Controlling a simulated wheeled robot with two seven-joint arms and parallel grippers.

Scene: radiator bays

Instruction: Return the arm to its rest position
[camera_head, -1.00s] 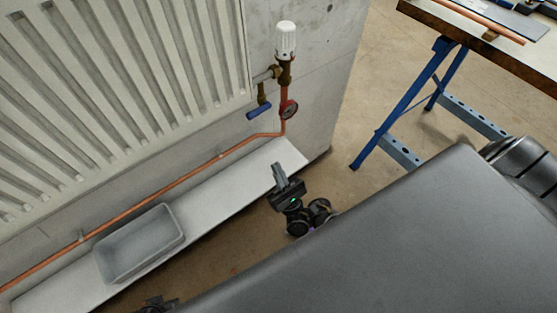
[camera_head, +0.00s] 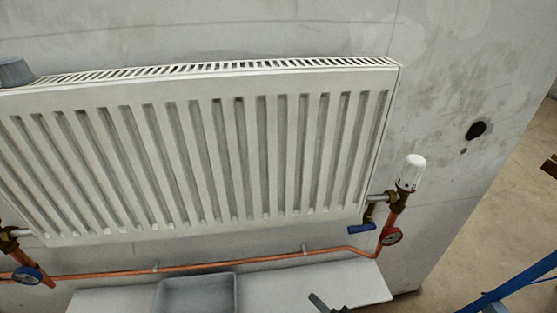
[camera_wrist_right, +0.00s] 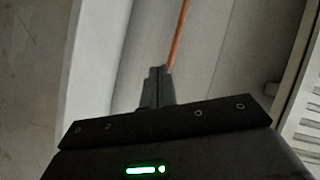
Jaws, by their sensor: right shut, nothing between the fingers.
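My right gripper (camera_head: 322,304) shows only by its fingertips at the bottom edge of the head view, in front of the white ledge. In the right wrist view its fingers (camera_wrist_right: 157,86) are together with nothing between them. The pale ledge and a copper pipe (camera_wrist_right: 180,35) lie beyond the fingers there. The rest of my right arm is below the head view. My left gripper is in neither view.
A white radiator (camera_head: 200,160) hangs on the concrete wall. A grey tray (camera_head: 197,293) sits on the ledge (camera_head: 275,285). A blue trestle leg (camera_head: 520,282) is at lower right.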

